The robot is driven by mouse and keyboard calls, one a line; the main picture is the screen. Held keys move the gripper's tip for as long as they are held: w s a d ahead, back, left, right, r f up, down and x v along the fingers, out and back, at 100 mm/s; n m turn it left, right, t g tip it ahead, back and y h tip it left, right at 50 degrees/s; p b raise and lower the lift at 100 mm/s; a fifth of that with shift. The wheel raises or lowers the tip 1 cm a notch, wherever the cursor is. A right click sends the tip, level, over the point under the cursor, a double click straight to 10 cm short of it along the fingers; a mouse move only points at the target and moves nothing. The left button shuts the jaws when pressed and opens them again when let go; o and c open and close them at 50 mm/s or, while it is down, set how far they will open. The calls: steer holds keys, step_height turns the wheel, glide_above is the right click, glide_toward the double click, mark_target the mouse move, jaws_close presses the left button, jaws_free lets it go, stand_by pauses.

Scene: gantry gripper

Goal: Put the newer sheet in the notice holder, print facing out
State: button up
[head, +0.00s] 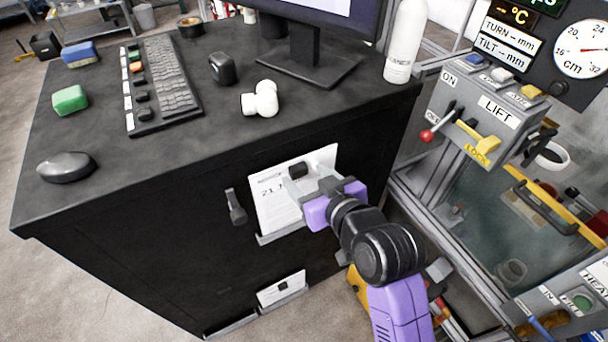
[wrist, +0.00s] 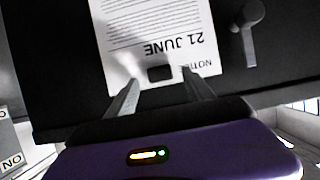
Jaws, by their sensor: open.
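A white sheet (head: 272,205) headed NOTICE stands against the cabinet's black front, its lower edge at a grey ledge holder (head: 282,231). In the wrist view this sheet (wrist: 150,25) shows upside down and reads 21 JUNE, print facing me. A small black block (wrist: 160,73) is on the sheet. My gripper (head: 301,180) is open in front of the sheet, its fingers on either side of the block; contact is unclear. A second white sheet (head: 270,295) with a black block sits low in another grey ledge (head: 232,325); its print is too small to read.
A dark handle (head: 236,208) projects left of the upper sheet. The cabinet top (head: 215,150) carries a keyboard (head: 165,80), mouse (head: 67,167), monitor and bottle (head: 405,40). A machine with a LIFT panel (head: 485,110) stands close on the right.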

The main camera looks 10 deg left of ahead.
steer(key=v, duration=0.5)
steer(key=shift+s+d+r+b, duration=0.15)
steer(key=shift+s+d+b, duration=0.1)
steer(key=shift+s+b, duration=0.1)
